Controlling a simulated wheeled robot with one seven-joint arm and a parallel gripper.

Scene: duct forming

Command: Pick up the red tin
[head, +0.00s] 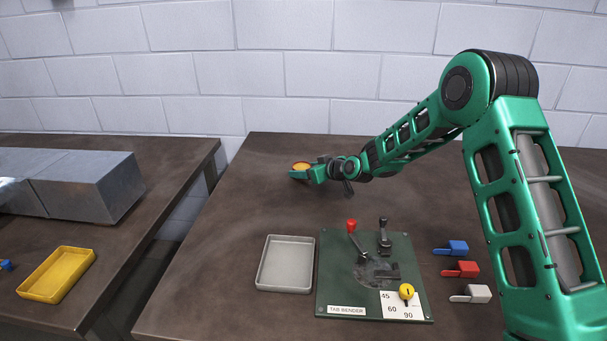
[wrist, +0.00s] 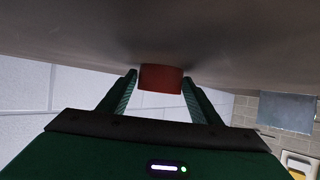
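The red tin (wrist: 160,78) is in the middle of the wrist view, between the two fingertips, with its plain red side facing the camera. In the head view the tin (head: 301,166) shows a yellow-orange top near the back of the bench, partly hidden by my gripper (head: 307,173). In the wrist view my gripper (wrist: 160,84) has its fingers spread, one on each side of the tin, with only thin gaps beside it. The tin appears upright on the bench.
A tab bender (head: 345,285) with levers stands at the front, beside an empty grey tray (head: 262,282). Blue (head: 457,247), red (head: 467,268) and grey (head: 479,292) small pieces lie right of it. A left bench holds metal duct (head: 95,190) and a yellow tray (head: 35,295).

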